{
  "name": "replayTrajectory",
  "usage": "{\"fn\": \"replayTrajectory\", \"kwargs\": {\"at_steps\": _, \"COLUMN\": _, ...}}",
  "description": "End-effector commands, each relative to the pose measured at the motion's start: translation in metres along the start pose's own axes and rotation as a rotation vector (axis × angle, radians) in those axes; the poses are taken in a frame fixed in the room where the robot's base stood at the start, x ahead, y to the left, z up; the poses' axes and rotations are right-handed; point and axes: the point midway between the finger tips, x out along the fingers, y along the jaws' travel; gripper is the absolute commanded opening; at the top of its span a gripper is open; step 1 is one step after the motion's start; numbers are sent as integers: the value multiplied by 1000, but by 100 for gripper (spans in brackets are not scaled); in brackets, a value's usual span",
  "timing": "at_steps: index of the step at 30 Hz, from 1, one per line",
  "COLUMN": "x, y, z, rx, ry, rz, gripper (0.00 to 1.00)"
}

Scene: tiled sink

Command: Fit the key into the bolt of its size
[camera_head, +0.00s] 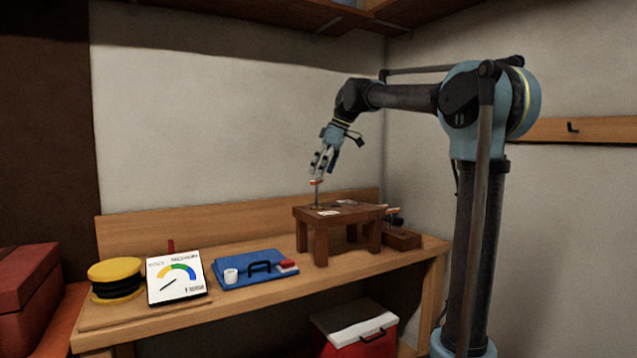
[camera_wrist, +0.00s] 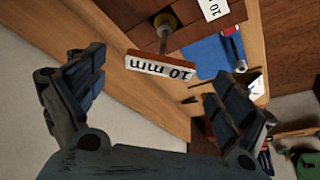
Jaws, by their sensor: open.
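A hex key with an orange-red handle (camera_head: 316,182) stands upright on the small wooden stand (camera_head: 318,220). Its white label reads "10 mm" in the wrist view (camera_wrist: 160,68). Its shaft meets a round yellowish bolt head (camera_wrist: 165,19); how deep it sits I cannot tell. A card marked "10" (camera_wrist: 214,8) lies beside that bolt. My gripper (camera_head: 319,168) is open just above the handle. In the wrist view its fingers are spread on both sides of the handle, with gaps visible, and hold nothing.
A wooden block (camera_head: 402,238) with another orange-handled tool stands right of the stand. Left on the bench are a blue folder-like case (camera_head: 240,268), a white gauge card (camera_head: 176,277) and a yellow-black round item (camera_head: 115,279). Air around my arm is free.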

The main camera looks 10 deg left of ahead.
Motion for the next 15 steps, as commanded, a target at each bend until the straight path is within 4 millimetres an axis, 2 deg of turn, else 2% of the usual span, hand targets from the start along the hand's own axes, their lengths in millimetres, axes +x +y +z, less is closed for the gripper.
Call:
{"fn": "replayTrajectory", "kwargs": {"at_steps": 6, "x": -43, "y": 1, "z": 0, "rx": 1, "ry": -1, "rz": 0, "gripper": 93}}
{"fn": "replayTrajectory", "kwargs": {"at_steps": 12, "x": -70, "y": 1, "z": 0, "rx": -1, "ry": -1, "rz": -1, "gripper": 93}}
{"fn": "replayTrajectory", "kwargs": {"at_steps": 15, "x": -77, "y": 1, "z": 0, "rx": -1, "ry": 0, "rz": -1, "gripper": 93}}
